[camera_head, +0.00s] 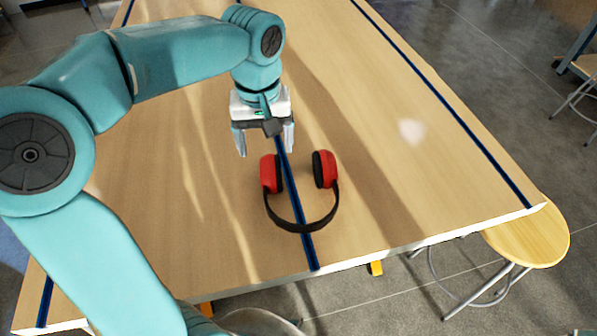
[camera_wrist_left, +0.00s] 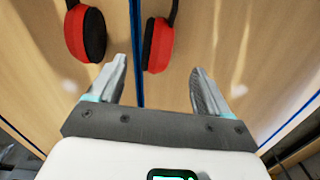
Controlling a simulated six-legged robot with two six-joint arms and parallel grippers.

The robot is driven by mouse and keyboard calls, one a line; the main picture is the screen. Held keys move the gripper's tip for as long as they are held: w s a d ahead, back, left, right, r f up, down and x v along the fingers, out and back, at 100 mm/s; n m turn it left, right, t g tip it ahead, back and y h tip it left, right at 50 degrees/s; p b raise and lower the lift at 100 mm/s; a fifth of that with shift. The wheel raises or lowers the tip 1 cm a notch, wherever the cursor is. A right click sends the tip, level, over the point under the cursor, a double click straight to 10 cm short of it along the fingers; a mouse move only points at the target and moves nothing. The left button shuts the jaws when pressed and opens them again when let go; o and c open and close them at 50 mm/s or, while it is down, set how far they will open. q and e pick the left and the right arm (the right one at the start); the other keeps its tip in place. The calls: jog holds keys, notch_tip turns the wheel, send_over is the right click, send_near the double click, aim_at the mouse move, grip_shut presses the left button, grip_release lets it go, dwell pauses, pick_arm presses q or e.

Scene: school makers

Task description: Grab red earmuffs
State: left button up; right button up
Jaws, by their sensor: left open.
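The red earmuffs (camera_head: 325,168) lie on the wooden table (camera_head: 400,200), with two red cups, black pads and a black band curving toward the near table edge. My left gripper (camera_head: 266,148) is open and empty, pointing down just beyond the cups and slightly left of their middle. In the left wrist view, the open fingers (camera_wrist_left: 157,82) show below the cups. One red cup of the earmuffs (camera_wrist_left: 158,45) is roughly in line with the gap between the fingers, and the other is to the left. Most of the band is cut off there. My right gripper is not in view.
Dark blue stripes run along the table, one passing under the earmuffs. A round wooden stool (camera_head: 530,238) stands by the table's right corner. The tabletop around the earmuffs is clear, and the near edge is close to the band.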

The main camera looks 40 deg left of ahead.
aim_at(270, 166)
pick_arm(q)
notch_tip(270, 166, down, 3)
jog(key=shift+s+r, duration=0.1)
jog(key=shift+r, duration=0.05)
jog(key=shift+f, duration=0.3)
notch_tip(270, 166, down, 4)
jog(key=shift+d+f, duration=0.1)
jog(key=shift+f, duration=0.1)
jog(key=shift+w+f, duration=0.3)
jog(key=shift+f, duration=0.1)
jog(key=shift+s+r, duration=0.1)
jog(key=shift+s, duration=0.05)
jog(key=shift+c, duration=0.9)
jog(key=c, duration=1)
